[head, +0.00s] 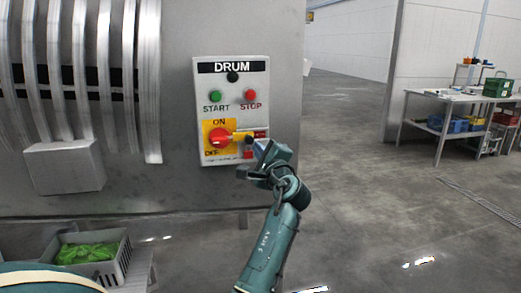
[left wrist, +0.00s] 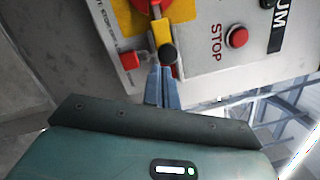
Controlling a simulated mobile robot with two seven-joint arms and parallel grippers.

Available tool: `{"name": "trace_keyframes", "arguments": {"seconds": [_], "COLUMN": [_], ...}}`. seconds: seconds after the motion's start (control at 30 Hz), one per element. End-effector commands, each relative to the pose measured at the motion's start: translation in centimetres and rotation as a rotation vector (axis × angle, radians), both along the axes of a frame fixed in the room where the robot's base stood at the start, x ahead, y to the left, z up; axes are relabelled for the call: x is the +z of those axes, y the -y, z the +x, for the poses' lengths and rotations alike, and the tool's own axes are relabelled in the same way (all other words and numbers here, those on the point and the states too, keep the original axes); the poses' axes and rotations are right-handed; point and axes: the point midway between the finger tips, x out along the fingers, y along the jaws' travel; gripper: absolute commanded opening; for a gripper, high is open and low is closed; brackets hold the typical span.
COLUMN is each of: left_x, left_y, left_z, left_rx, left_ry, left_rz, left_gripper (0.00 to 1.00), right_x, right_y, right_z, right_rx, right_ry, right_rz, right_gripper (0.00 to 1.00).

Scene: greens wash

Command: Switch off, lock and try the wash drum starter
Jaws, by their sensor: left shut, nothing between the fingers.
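The wash drum starter (head: 232,108) is a pale panel marked DRUM on a grey metal housing. Its red rotary switch (head: 217,138) sits on a yellow plate with ON above and OFF at lower left. A yellow lever reaches right from the switch and ends in a black knob; in the left wrist view the lever (left wrist: 162,32) and black knob (left wrist: 167,54) show close up. My left gripper (head: 259,150) is shut and empty, its fingertips (left wrist: 163,78) close by the black knob; contact is unclear. A small red piece (left wrist: 130,60) sits beside it. No padlock is clearly identifiable.
A green START button (head: 214,96) and red STOP button (head: 250,95) sit above the switch. A grey crate of greens (head: 122,258) stands at lower left. A workbench (head: 430,96) with boxes is at the far right. The floor between is open.

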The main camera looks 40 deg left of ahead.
Motion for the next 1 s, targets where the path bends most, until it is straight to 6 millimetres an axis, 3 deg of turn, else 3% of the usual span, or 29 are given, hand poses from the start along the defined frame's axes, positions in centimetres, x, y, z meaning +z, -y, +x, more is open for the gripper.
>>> {"name": "trace_keyframes", "arguments": {"seconds": [0.5, 0.7, 1.0], "left_x": [-1.4, -1.5, -1.4], "left_y": [8.9, 10.3, 10.4], "left_z": [-5.6, -6.5, -6.6], "left_rx": [-0.008, -0.009, -0.008], "left_ry": [-0.002, -0.002, -0.003], "left_rz": [-0.002, -0.001, 0.0], "left_gripper": [0.0, 0.0, 0.0], "right_x": [-0.3, -0.4, -0.5], "right_y": [-0.6, -0.7, -0.5], "right_z": [0.1, 0.0, 0.0], "right_rx": [0.027, 0.024, 0.014], "right_ry": [0.029, 0.027, 0.023], "right_rz": [0.014, 0.023, 0.025], "right_gripper": [0.36, 0.36, 0.36]}}
